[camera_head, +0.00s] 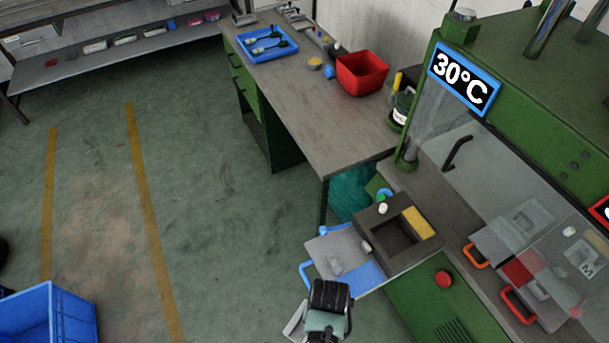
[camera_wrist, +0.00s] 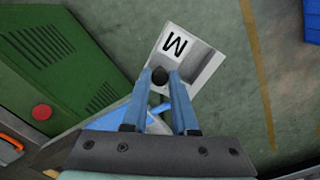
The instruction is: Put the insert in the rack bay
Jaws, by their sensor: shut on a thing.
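My gripper (camera_wrist: 160,82) is shut on the black knob of the insert (camera_wrist: 205,62), a light grey block with a black M and a recess at one side. In the wrist view the insert hangs over the green floor. In the head view my gripper (camera_head: 325,322) is at the bottom middle, and only a pale edge of the insert (camera_head: 293,322) shows beside it. I cannot tell which place is the rack bay; a long grey rack shelf (camera_head: 120,52) at the top left holds several small coloured pieces.
A grey and blue tray (camera_head: 367,272) with blue handles sticks out beside a dark open box (camera_head: 376,217). The green machine (camera_head: 425,300) stands right. A workbench (camera_head: 315,125) carries a red bin (camera_head: 362,72) and blue tray (camera_head: 267,43). Open floor lies left, with a blue crate (camera_head: 50,318).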

